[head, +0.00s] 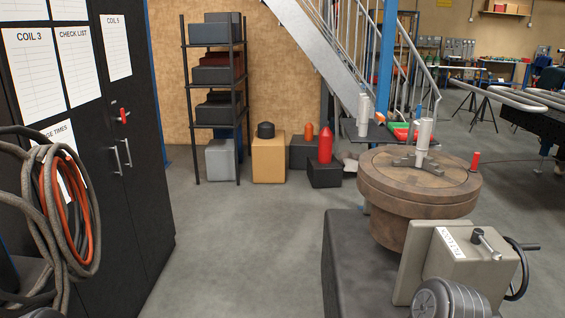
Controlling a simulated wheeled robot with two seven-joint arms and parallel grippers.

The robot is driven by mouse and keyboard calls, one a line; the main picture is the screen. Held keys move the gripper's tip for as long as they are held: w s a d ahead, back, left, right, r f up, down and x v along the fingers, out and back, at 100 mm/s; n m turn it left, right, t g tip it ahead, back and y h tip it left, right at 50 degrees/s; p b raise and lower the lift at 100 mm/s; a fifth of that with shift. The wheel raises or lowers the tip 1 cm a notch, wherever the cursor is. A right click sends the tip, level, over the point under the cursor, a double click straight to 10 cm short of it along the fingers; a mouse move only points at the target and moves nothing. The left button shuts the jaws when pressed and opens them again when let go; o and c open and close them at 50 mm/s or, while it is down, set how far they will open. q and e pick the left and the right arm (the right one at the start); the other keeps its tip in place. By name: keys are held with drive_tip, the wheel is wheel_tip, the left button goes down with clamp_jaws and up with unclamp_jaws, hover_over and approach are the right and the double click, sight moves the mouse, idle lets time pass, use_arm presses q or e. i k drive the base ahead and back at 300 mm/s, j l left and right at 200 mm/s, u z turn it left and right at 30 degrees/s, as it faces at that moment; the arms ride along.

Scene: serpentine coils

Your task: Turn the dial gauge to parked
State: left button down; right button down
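I cannot pick out a dial gauge with a readable face in the head view. A grey machine housing (458,262) stands at the lower right, with a small lever (487,243) on top and a white label (451,242) too small to read surely. A black handwheel (519,268) is on its right side. A ribbed round grey part (446,299) sits in front, cut off by the bottom edge. Neither of my grippers is in view.
A round brown turntable (418,185) stands behind the housing. Black cabinets (122,190) with hung hoses (62,215) line the left. A shelf rack (216,95) and boxes (268,160) stand at the back. The middle floor (245,240) is clear.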

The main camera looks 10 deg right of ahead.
sight(418, 113)
drive_tip(key=i+j+z, duration=0.1)
drive_tip(key=i+z, duration=0.3)
drive_tip(key=i+j+z, duration=0.2)
drive_tip(key=z, duration=0.2)
drive_tip(key=i+j+z, duration=0.6)
drive_tip(key=j+z, duration=0.25)
drive_tip(key=i+j+z, duration=0.2)
drive_tip(key=j+z, duration=0.2)
drive_tip(key=i+j+z, duration=0.1)
drive_tip(key=j+z, duration=0.75)
drive_tip(key=j, duration=0.15)
drive_tip(key=j+z, duration=0.1)
drive_tip(key=j, duration=0.4)
drive_tip(key=k+j, duration=0.15)
drive_tip(key=j, duration=0.35)
drive_tip(key=z, duration=0.05)
